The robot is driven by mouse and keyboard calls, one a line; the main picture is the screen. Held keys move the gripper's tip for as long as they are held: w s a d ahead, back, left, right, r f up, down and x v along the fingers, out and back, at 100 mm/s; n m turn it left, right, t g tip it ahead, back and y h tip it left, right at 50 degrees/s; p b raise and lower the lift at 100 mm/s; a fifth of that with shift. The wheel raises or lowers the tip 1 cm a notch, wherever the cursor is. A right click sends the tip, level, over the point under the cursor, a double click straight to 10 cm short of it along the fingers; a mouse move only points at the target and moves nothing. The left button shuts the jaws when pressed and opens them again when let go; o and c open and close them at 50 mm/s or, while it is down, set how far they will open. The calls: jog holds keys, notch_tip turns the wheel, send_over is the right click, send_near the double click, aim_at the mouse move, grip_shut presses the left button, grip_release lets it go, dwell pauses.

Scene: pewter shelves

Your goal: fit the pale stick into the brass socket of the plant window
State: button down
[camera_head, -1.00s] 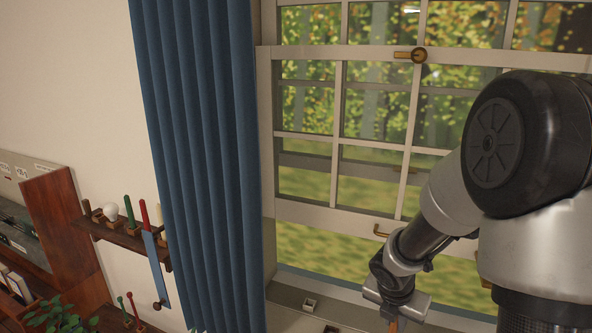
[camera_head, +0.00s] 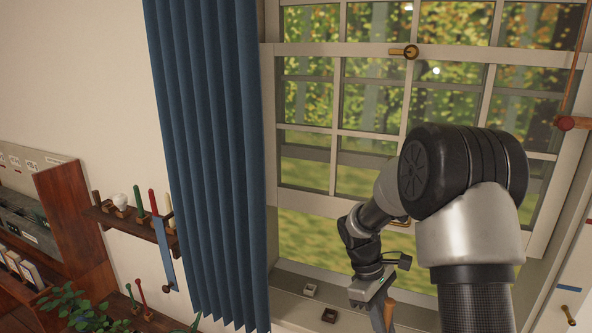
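My gripper (camera_head: 374,303) points down over the window sill, low in the picture and right of centre. A tan-brown stick-like piece (camera_head: 389,313) shows at its fingers; whether they are closed on it I cannot tell. A cream stick (camera_head: 169,205) stands at the right end of the small wall shelf, left of the curtain, far from my gripper. Two small blocks with dark tops sit on the sill left of my gripper: a pale one (camera_head: 310,290) and a darker one (camera_head: 329,315). I cannot make out which fitting is the brass socket.
The wall shelf (camera_head: 119,228) also holds green and red sticks and a white bulb-like thing. A blue curtain (camera_head: 210,150) hangs between shelf and window. The sash window (camera_head: 335,205) carries a brass latch (camera_head: 404,52). Leafy plant (camera_head: 85,308) at lower left.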

jog(key=s+a+m+g+y, duration=0.1)
jog(key=a+m+y, duration=0.2)
jog(key=a+m, duration=0.3)
jog(key=m, duration=0.3)
jog(key=shift+s+r+m, duration=0.3)
jog(key=shift+r, duration=0.05)
jog(key=shift+a, duration=0.1)
